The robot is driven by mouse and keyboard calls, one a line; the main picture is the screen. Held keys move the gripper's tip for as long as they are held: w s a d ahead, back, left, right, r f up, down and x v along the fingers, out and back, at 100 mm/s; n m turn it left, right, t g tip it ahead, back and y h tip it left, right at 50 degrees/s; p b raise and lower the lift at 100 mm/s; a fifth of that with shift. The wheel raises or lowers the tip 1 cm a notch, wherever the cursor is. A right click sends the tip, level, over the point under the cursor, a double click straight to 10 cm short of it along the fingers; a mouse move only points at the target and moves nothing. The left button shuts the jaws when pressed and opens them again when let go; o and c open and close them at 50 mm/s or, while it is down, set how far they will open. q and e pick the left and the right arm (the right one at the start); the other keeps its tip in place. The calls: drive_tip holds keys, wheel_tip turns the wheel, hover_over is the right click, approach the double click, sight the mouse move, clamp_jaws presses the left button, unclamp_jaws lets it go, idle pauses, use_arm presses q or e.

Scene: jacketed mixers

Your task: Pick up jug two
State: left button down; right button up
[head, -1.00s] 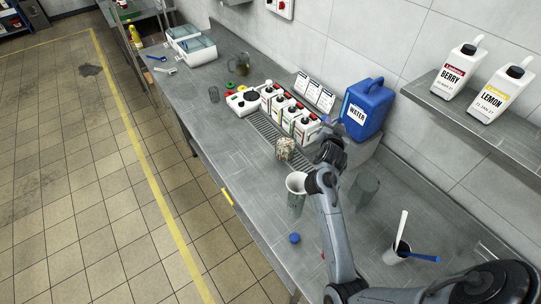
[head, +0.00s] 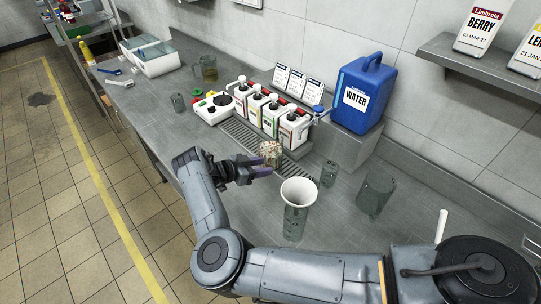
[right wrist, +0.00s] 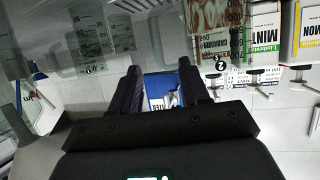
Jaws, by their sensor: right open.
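A clear jug with a round black "2" mark (right wrist: 215,40) stands in the right wrist view, which is upside down, just right of my right gripper (right wrist: 160,72). It appears to be the speckled-looking clear vessel (head: 271,150) in the head view, standing by the bottle row; I cannot tell whether the speckle is contents or refraction. My right gripper (head: 262,168) is open and empty, its fingertips close to this vessel. The fingers are not around it in the wrist view; the blue water container (right wrist: 165,90) shows between them. My left gripper is out of view.
A clear vessel with a white funnel-like top (head: 297,210) stands close to the right gripper. A small glass (head: 329,172) and a larger clear jug (head: 375,192) stand to the right. White bottles (head: 270,113) and the water container (head: 362,98) stand behind.

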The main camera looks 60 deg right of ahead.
sight(273, 156)
drive_tip(key=shift+x, duration=5)
drive_tip(key=shift+s+a+r, duration=0.1)
drive_tip(key=shift+s, duration=0.05)
clamp_jaws()
drive_tip(key=shift+r, duration=0.1)
